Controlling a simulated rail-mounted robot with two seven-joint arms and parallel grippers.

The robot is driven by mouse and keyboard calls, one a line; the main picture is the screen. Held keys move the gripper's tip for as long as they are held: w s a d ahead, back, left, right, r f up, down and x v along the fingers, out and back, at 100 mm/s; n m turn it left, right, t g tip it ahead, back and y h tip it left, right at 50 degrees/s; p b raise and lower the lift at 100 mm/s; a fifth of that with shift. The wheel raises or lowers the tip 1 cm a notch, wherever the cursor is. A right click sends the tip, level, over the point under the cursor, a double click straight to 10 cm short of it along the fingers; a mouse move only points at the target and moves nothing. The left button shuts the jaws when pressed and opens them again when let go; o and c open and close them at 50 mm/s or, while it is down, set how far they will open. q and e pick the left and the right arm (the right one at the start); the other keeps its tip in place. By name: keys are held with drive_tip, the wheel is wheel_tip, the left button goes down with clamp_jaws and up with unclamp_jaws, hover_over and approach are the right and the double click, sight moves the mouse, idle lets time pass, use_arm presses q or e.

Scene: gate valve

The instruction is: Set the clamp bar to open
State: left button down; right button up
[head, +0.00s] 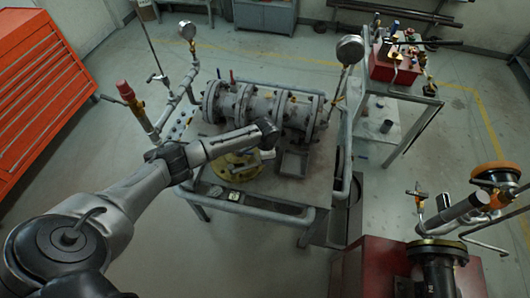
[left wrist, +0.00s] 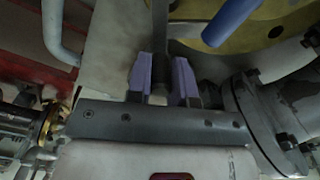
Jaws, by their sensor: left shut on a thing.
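In the left wrist view, my left gripper (left wrist: 163,76) has its two purple fingers closed on either side of a dark grip. The grip is at the near end of a narrow grey bar (left wrist: 160,22), which looks like the clamp bar and runs up out of the picture. In the head view, my left arm reaches over the workbench to a yellow flange (head: 233,172) beside the pipe assembly. The wrist covers the gripper there, and I cannot make out the bar. In the left wrist view, the yellow flange (left wrist: 282,12) is at the upper right. My right gripper is not in view.
A flanged pipe (head: 265,103) lies across the workbench behind my wrist, with gauges (head: 350,50) on standpipes. A blue handle (left wrist: 231,22) is close to the right of my fingers. An orange handwheel (head: 497,173) stands at right. Open floor lies left of the bench.

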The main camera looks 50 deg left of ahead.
use_arm(q)
drive_tip(key=shift+d, duration=0.1)
idle(0.3)
drive_tip(key=c, duration=1)
unclamp_jaws()
drive_tip(key=shift+r, duration=0.1)
drive_tip(key=shift+r+p, duration=0.35)
drive_tip(key=shift+r, duration=6.5)
